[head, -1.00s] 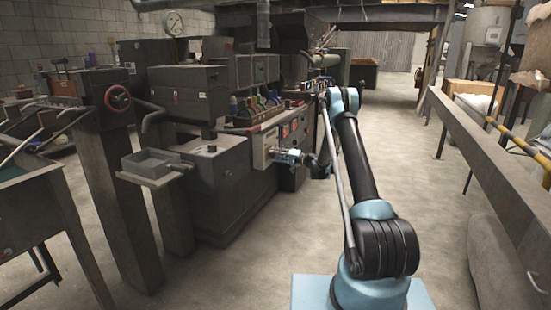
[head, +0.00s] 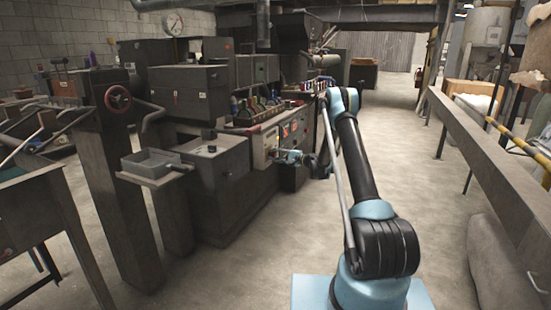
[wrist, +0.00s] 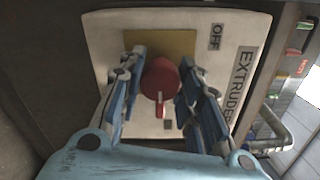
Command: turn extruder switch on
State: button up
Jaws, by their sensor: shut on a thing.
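The extruder switch is a red knob (wrist: 160,80) on a yellow plate (wrist: 176,45), set in a pale panel (wrist: 110,32) in the wrist view. My gripper (wrist: 163,78) has its blue and grey fingers on both sides of the knob, closed on it. The knob's narrow grip points toward the bottom of the picture. The OFF label (wrist: 216,36) is at upper right, and a small dark label (wrist: 168,124), unreadable here, is below the knob. In the head view my gripper (head: 286,156) is at the machine's control panel (head: 260,152); the knob is hidden there.
The EXTRUDER label (wrist: 241,86) is at the panel's right, near a bent metal handle (wrist: 268,130). A grey tray (head: 157,164) juts from the machine at left. A long beam (head: 490,165) runs along the right. The floor between is open.

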jog(key=shift+d+f, duration=0.1)
jog(key=o, duration=1)
jog(key=shift+o, duration=0.2)
jog(key=v, duration=1.2)
